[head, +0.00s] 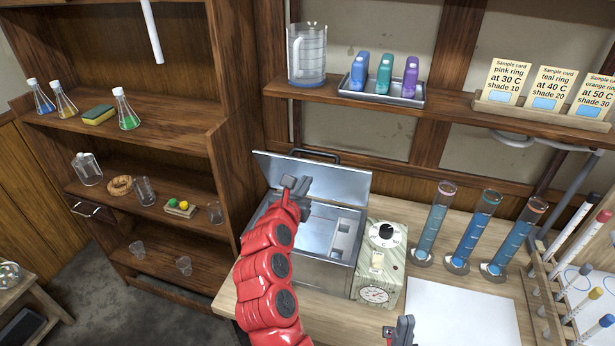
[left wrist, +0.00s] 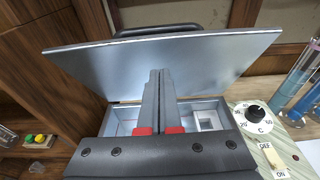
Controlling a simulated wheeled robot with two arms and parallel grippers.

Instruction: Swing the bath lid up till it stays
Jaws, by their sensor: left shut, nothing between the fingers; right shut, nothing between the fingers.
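The bath (head: 318,250) is a metal box on the bench, with its inside showing. Its lid (head: 335,182) stands raised at the back edge, tilted steeply, with a dark handle (head: 316,153) on its far side. In the left wrist view the lid (left wrist: 190,60) rises behind the fingers, with the handle (left wrist: 158,30) above its top edge. My left gripper (head: 300,186) is shut and empty in front of the lid's inner face; I cannot tell whether it touches. My right gripper (head: 402,328) is shut and empty low over the bench's front.
A control box (head: 379,262) with a dial stands right of the bath. Tall blue-filled cylinders (head: 431,228) stand farther right, behind a white sheet (head: 462,312). A shelf (head: 445,108) with a jug (head: 307,55) and a bottle tray (head: 382,95) is above the lid.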

